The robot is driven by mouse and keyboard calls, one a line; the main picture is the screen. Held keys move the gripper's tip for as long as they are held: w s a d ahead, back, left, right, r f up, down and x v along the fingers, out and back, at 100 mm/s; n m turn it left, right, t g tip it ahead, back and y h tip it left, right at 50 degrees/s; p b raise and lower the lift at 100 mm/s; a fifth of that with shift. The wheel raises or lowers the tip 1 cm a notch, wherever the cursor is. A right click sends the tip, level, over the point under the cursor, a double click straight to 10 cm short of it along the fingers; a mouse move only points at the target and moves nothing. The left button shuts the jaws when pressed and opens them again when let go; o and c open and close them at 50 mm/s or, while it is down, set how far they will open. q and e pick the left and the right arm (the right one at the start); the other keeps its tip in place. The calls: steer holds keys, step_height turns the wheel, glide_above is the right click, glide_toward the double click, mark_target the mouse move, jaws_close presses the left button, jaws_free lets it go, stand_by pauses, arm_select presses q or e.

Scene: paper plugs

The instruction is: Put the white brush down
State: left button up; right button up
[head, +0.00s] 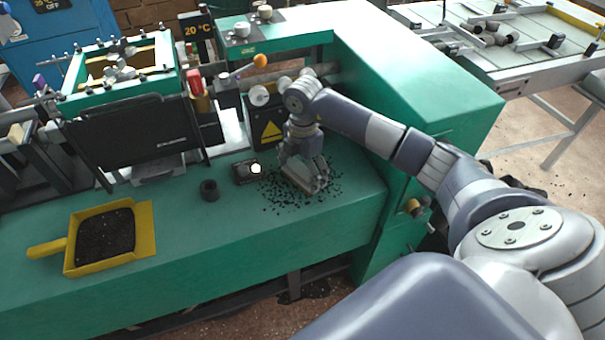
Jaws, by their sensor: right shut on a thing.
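My right gripper (305,172) is shut on the white brush (300,176), low over the green bench top (225,242). The fingers hide much of the brush, and only a pale part shows between them. I cannot tell whether the brush touches the surface. Dark scraps (272,192) lie scattered on the bench around it. My left gripper is out of view.
A yellow dustpan (148,236) filled with dark bits sits at the left. A small black ring (209,190) and a dark box with a white button (248,171) stand left of the gripper. Machinery stands behind. The front of the bench is clear.

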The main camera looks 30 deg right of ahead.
mark_target(303, 165)
steer(key=shift+f, duration=0.85)
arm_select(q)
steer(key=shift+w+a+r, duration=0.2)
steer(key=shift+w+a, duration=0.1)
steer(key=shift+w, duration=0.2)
arm_select(e)
steer(key=shift+f, duration=0.1)
steer(key=o, duration=1.1)
steer(key=shift+f, duration=0.1)
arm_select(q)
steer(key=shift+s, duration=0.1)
arm_select(e)
steer(key=shift+r, duration=0.6)
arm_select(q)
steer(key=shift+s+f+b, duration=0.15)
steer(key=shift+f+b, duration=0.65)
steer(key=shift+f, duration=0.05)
arm_select(e)
step_height(303, 165, up, 11)
steer(key=shift+r, duration=0.1)
